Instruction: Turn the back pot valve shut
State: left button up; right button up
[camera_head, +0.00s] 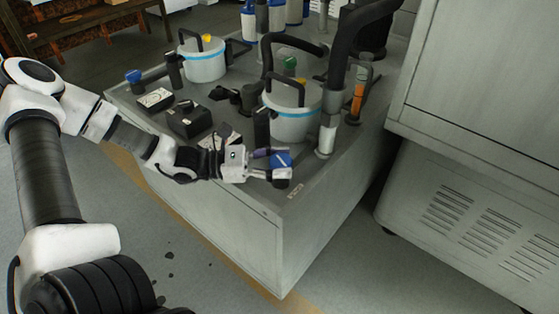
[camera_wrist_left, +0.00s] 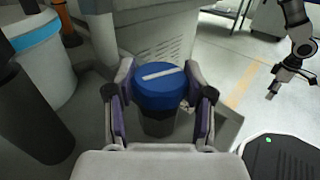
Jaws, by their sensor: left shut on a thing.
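A valve with a blue knob (camera_head: 281,158) stands near the front corner of the grey cabinet top. In the left wrist view its round blue knob (camera_wrist_left: 160,88) has a white bar lying nearly crosswise, and a dark body shows below it. My left gripper (camera_head: 268,166) is shut on this knob, one finger on each side. A second blue-topped valve (camera_head: 133,76) stands at the far left of the cabinet top. I cannot tell from markings which pot each valve serves. My right gripper (camera_wrist_left: 284,82) hangs apart at the right of the left wrist view; its jaws are too small to judge.
Two white pots with blue bands stand on the cabinet top (camera_head: 238,178), one farther left (camera_head: 204,62) and one nearer (camera_head: 292,112). Black hoses (camera_head: 355,40), dark boxes (camera_head: 188,120) and a tube with orange (camera_head: 357,98) crowd it. A large grey machine (camera_head: 470,85) stands right.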

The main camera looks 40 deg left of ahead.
aim_at(280, 160)
pick_arm(q)
jog(key=shift+m+g+h, duration=0.8)
jog(key=shift+g, duration=0.3)
jog(key=o, duration=1.2)
notch_tip(280, 160, up, 10)
